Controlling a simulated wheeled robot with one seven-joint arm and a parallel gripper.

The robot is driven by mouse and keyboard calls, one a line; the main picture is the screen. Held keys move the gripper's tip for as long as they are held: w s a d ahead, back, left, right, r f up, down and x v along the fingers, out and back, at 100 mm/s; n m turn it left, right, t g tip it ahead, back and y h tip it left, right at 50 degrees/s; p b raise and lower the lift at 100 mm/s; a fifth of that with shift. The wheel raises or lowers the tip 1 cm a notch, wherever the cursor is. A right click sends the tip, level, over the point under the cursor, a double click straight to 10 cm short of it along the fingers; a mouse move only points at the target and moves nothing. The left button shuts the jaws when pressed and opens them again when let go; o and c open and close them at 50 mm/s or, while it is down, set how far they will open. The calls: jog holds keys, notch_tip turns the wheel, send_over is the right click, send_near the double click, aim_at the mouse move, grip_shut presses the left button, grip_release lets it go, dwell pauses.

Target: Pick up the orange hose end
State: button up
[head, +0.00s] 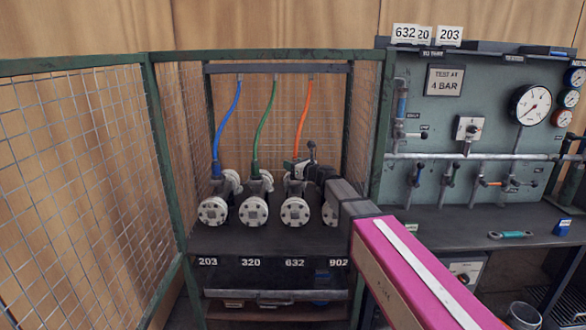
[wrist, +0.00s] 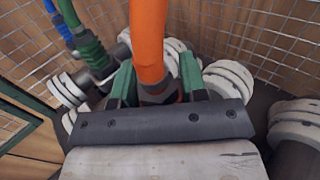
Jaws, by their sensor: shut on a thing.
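The orange hose (head: 302,112) hangs from the rack's top bar down to my gripper (head: 296,166), above the pipe fitting labelled 632 (head: 295,211). In the wrist view the orange hose (wrist: 147,40) runs between the two green fingers of my gripper (wrist: 156,84), which are shut on its lower end from both sides. A dark collar shows at the base of the hose. The very tip of the hose end is hidden behind my gripper's dark front plate, so I cannot tell whether it touches the fitting.
A blue hose (head: 227,115) and a green hose (head: 264,125) stand on the fittings labelled 203 and 320. Wire mesh (head: 75,150) closes off the left side. A gauge panel (head: 455,105) with valves stands at right. The bench front (head: 255,243) is clear.

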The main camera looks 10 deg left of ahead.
jog(key=shift+r, duration=0.65)
notch_tip(320, 180, up, 2)
jog(key=shift+r, duration=0.15)
jog(key=s+a+r, duration=0.4)
jog(key=s+r, duration=0.6)
jog(key=r, duration=0.1)
jog(key=shift+s+a+r, duration=0.25)
jog(key=shift+s+r, duration=0.05)
jog(key=shift+s, duration=0.05)
jog(key=shift+s, duration=0.1)
